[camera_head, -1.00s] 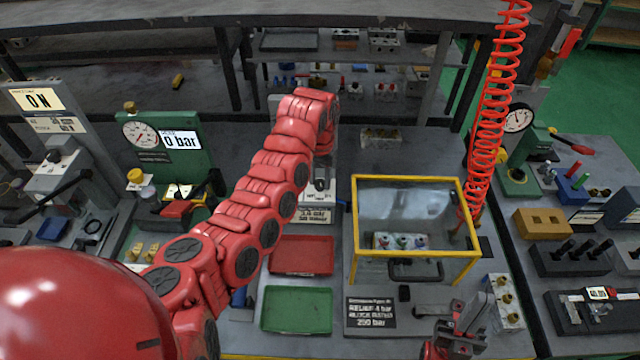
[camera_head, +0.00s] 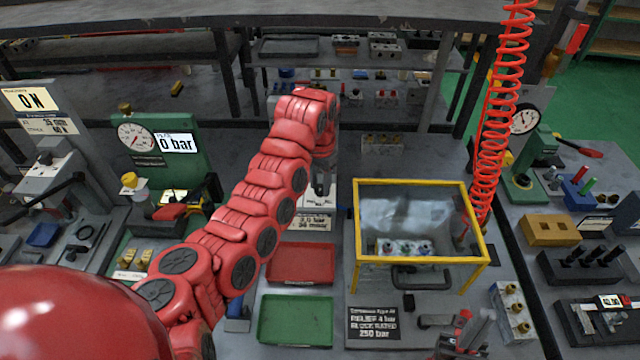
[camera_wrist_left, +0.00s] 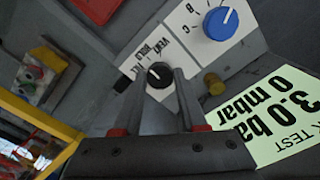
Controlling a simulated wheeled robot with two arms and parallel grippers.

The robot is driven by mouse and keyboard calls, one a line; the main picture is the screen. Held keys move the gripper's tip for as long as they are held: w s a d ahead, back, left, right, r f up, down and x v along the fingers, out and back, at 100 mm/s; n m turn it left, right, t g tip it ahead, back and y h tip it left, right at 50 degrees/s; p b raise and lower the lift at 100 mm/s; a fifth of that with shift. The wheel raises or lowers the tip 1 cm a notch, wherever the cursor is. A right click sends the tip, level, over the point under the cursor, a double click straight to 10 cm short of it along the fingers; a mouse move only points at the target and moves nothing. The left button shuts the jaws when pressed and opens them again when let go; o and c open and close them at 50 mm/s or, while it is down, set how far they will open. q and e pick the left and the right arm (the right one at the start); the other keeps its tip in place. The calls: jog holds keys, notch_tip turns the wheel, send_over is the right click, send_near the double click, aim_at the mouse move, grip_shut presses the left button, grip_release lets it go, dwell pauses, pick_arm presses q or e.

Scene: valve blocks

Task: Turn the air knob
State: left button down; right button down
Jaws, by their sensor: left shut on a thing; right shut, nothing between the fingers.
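A black knob (camera_wrist_left: 159,74) with a white pointer line sits on a white panel with lettering beside it, in the left wrist view. My left gripper (camera_wrist_left: 158,90) has one finger on each side of this knob and is shut on it. In the head view my left gripper (camera_head: 321,188) points down behind the yellow-framed box's left side, and my arm hides most of the panel. A larger blue knob (camera_wrist_left: 220,22) with letters around it is on the panel, apart from the fingers. My right gripper (camera_head: 466,338) is shut and empty at the bottom edge of the head view.
A sign reading 3.0 bar (camera_wrist_left: 268,115) stands close beside the panel. A yellow-framed clear box (camera_head: 420,183) is to the right. A red tray (camera_head: 300,263) and a green tray (camera_head: 296,320) lie in front. The gauge board (camera_head: 165,155) reads 0 bar. A red coiled hose (camera_head: 500,110) hangs at right.

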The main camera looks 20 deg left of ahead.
aim_at(320, 188)
pick_arm(q)
jog(key=shift+c, duration=2.3)
grip_release()
notch_tip(320, 188, up, 17)
jog(key=shift+r+b, duration=0.2)
jog(key=shift+b, duration=0.1)
